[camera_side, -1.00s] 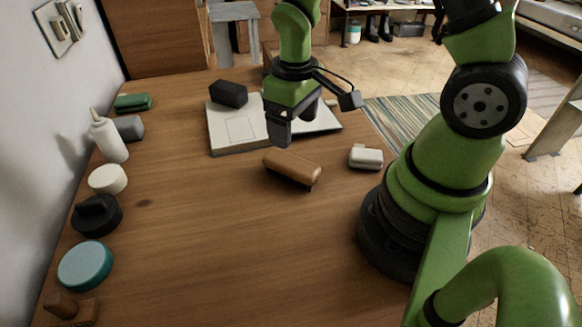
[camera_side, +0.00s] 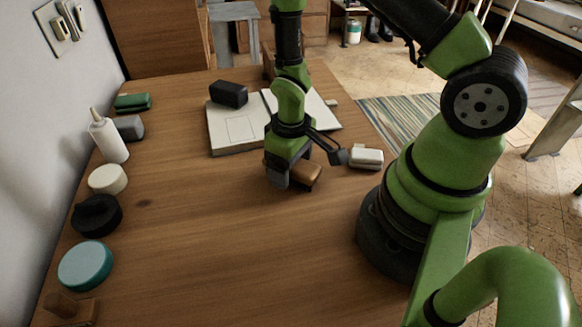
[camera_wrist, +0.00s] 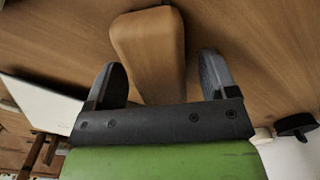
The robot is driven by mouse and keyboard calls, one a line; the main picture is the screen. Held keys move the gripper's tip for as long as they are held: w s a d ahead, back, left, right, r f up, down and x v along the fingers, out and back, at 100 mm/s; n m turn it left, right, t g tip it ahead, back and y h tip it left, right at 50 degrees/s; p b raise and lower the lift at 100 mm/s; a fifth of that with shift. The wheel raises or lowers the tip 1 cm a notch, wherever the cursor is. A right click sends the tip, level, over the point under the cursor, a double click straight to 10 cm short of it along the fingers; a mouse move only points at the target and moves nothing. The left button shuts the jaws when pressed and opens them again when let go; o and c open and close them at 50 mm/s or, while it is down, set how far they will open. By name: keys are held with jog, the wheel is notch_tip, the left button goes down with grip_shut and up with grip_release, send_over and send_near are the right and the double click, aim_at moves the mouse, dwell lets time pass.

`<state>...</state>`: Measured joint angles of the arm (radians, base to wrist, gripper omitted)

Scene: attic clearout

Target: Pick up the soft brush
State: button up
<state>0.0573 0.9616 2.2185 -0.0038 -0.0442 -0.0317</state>
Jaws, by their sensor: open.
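The soft brush has a tan wooden back with dark bristles beneath in the earlier side view. It (camera_side: 306,171) lies on the table, partly hidden behind my gripper (camera_side: 277,182) in the side view. In the wrist view, the brush (camera_wrist: 149,45) lies between and ahead of the two dark fingers of my gripper (camera_wrist: 162,75). The fingers are open, with a gap on each side of the brush's back. Whether a finger touches the brush cannot be told.
An open book (camera_side: 238,137) with a black block (camera_side: 228,94) on it lies behind the brush. A small white case (camera_side: 365,157) sits to the right. A white bottle (camera_side: 108,138), a white round tin (camera_side: 107,179), a black lidded item (camera_side: 97,214) and a teal disc (camera_side: 85,265) line the left edge. The front middle is clear.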

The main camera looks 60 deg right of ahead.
jog(key=shift+c, duration=0.4)
jog(key=c, duration=1.1)
jog(key=shift+o, duration=0.2)
notch_tip(320, 180, up, 10)
jog(key=o, duration=0.4)
jog(key=shift+c, duration=1.3)
jog(key=w+d, duration=0.2)
jog(key=w+d+f+m, duration=0.1)
jog(key=w+d, duration=0.2)
jog(key=w+d+m, duration=0.1)
jog(key=w+d, duration=0.1)
jog(key=w, duration=0.1)
jog(key=shift+d+f, duration=0.15)
jog(key=shift+d, duration=0.2)
jog(key=w+d+m, duration=0.1)
jog(key=d, duration=0.1)
jog(key=w+d, duration=0.1)
jog(key=d, duration=0.2)
jog(key=w+d+m, duration=0.1)
jog(key=d, duration=0.2)
jog(key=shift+w+d+f+m, duration=0.15)
jog(key=shift+f+m, duration=0.1)
jog(key=shift+m, duration=0.05)
